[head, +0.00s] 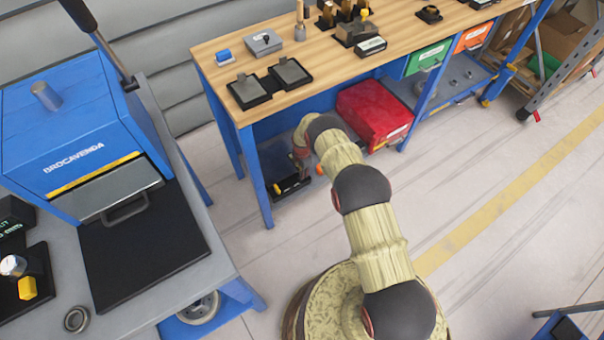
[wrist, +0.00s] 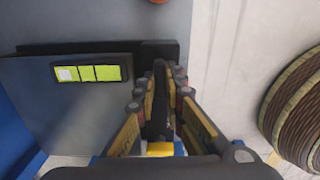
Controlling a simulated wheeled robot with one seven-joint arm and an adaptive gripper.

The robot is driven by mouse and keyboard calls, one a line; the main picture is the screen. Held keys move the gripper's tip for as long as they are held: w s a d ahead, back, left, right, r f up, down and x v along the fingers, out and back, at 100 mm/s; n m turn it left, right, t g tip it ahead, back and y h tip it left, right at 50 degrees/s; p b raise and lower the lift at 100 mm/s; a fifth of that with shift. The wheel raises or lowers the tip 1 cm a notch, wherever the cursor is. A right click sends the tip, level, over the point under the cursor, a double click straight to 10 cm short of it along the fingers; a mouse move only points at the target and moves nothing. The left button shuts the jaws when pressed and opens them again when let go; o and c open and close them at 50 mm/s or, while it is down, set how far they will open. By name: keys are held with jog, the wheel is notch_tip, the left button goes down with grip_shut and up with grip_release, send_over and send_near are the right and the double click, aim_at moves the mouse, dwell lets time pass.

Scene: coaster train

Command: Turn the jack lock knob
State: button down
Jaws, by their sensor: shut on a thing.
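My gripper (wrist: 163,85) is low at the front of the wooden-topped workbench (head: 330,62), beside a small dark unit (head: 290,186) on its lower shelf. In the wrist view its two fingers are closed around a narrow dark part (wrist: 157,112), which I take to be the jack lock knob. The fingers hide most of it, so its shape and turn angle cannot be told. A yellow piece (wrist: 160,149) shows between the finger bases. A grey panel with a lit yellow-green three-segment strip (wrist: 88,73) is left of the fingers.
A red case (head: 372,112) sits on the lower shelf right of my arm. A blue bench leg (head: 256,180) stands left of the dark unit. A woven round thing (wrist: 298,110) is at the right of the wrist view. Open floor (head: 500,200) lies right of my arm.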

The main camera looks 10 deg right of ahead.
jog(key=shift+n, duration=1.6)
jog(key=c, duration=1.9)
grip_release()
jog(key=shift+r, duration=0.1)
jog(key=shift+r, duration=3.6)
